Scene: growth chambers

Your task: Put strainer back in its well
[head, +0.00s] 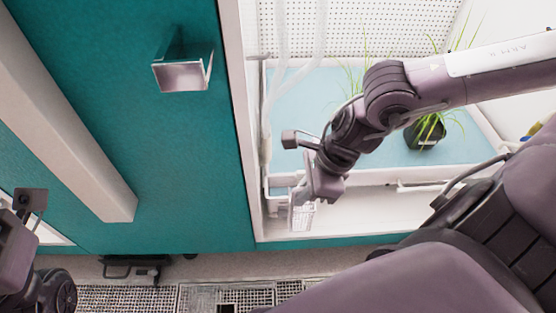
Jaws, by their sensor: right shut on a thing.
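The strainer (303,217) is a small white, grid-walled basket. My right gripper (303,198) is shut on it near its top, low at the front left corner of the open chamber. Its jaws and part of the strainer overlap in the picture, so the exact grip is hard to see. A dark square opening (228,308) shows in the floor grating at the bottom edge, below and left of the strainer; I cannot tell whether it is the well. Only my left wrist parts show at the left edge; the left jaws are out of view.
The chamber holds a pale blue tray (315,110) with a grassy plant in a black pot (425,134). Its left frame (244,130) and a teal door (200,190) with a protruding handle (183,74) stand left of my right gripper. Floor grating (130,298) runs along the bottom.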

